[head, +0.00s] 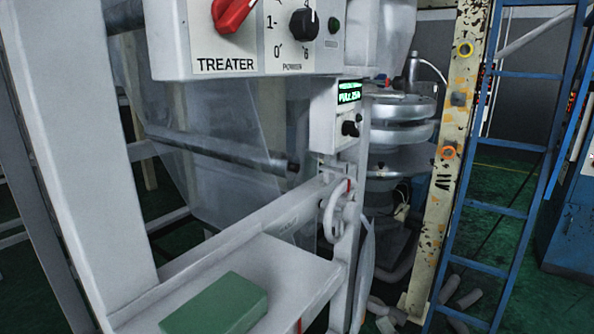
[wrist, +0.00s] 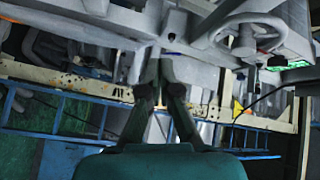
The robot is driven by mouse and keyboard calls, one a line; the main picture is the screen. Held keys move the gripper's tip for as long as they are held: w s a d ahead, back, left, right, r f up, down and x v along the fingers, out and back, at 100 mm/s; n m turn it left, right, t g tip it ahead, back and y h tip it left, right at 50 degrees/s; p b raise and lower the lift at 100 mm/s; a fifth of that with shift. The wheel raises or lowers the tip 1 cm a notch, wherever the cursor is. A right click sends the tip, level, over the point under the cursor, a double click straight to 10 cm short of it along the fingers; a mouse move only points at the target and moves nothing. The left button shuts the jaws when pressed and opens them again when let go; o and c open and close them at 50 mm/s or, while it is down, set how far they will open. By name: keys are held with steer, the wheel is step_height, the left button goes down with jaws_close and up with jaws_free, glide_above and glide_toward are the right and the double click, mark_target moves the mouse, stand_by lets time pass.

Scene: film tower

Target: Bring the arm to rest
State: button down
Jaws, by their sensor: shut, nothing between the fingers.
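My gripper (wrist: 157,75) shows only in the wrist view. Its two dark fingers meet at their tips in the middle of the picture, shut with nothing between them. The teal gripper body (wrist: 160,164) fills the bottom of that view. Pale machine parts lie beyond the fingertips; I cannot tell the gap to them. No part of my arm shows in the head view.
In the head view, a white TREATER panel (head: 276,66) hangs over a handwheel (head: 343,210). A green block (head: 215,304) lies on a pale shelf (head: 262,262). A blue ladder (head: 496,210) stands at right. The handwheel also shows in the wrist view (wrist: 249,36).

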steer(key=s+d+f+n+g+h, duration=0.1)
steer(key=s+f+n+h, duration=0.1)
steer(key=s+f, duration=0.65)
steer(key=s+f+n+g+h, duration=0.1)
steer(key=s+f+h, duration=0.1)
steer(key=s+f, duration=0.65)
steer(key=s+r+n, duration=0.1)
steer(key=s+n, duration=0.3)
steer(key=s, duration=0.8)
steer(key=s+r+n+g, duration=0.1)
steer(key=s+n, duration=0.2)
steer(key=s, duration=0.9)
steer(key=shift+s+a+r+n, duration=0.25)
steer(key=shift+s+r+n, duration=0.05)
steer(key=shift+r+n, duration=0.1)
steer(key=shift+w, duration=0.1)
